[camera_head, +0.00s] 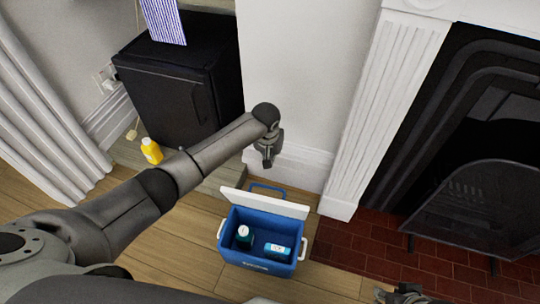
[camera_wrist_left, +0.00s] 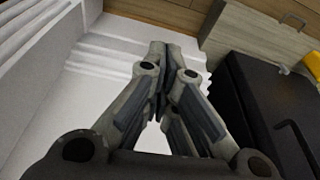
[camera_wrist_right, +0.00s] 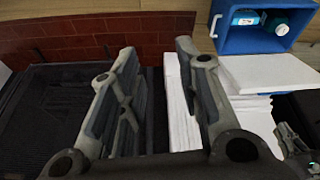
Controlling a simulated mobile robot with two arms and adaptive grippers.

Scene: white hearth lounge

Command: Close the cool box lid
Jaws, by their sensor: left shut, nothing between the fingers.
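The blue cool box (camera_head: 232,257) stands on the wooden floor with its white lid (camera_head: 265,203) open, tilted up along the back edge. A dark bottle with a white cap (camera_head: 243,234) and a blue-and-white item (camera_head: 277,251) lie inside. The box (camera_wrist_right: 262,43) and open lid (camera_wrist_right: 262,72) also show in the right wrist view. My left gripper (camera_head: 267,160) is shut and empty, above and behind the lid, apart from it. It shows closed in the left wrist view (camera_wrist_left: 170,48). My right gripper (camera_wrist_right: 156,50) is open and empty, to the right of the box.
A black fridge (camera_head: 183,85) stands at the back left, with a yellow bottle (camera_head: 151,151) before it. A white fireplace surround (camera_head: 385,100) and brick hearth (camera_head: 350,245) lie right of the box. A blue handle (camera_head: 267,187) shows behind the lid.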

